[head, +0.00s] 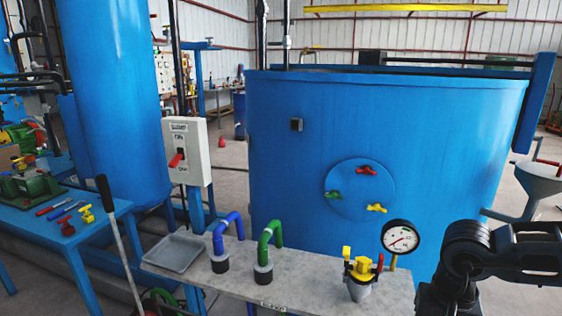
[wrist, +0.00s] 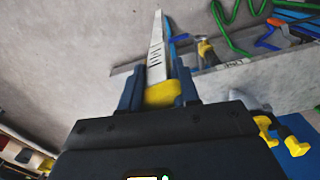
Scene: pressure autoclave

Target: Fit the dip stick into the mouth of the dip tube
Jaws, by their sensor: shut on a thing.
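The dip stick (wrist: 157,48) is a flat grey strip with dark marks and a yellow grip, seen in the wrist view. My gripper (wrist: 160,88) is shut on its yellow part, one dark blue finger on each side. The strip points away from the gripper, its far end in front of the grey floor and beside the bench edge. I cannot pick out the dip tube or its mouth for sure in either view. In the head view the gripper and dip stick are out of sight; only my black arm shows at the lower right.
A large blue tank (head: 290,170) stands behind. A blue table (head: 85,237) with tools is at left.

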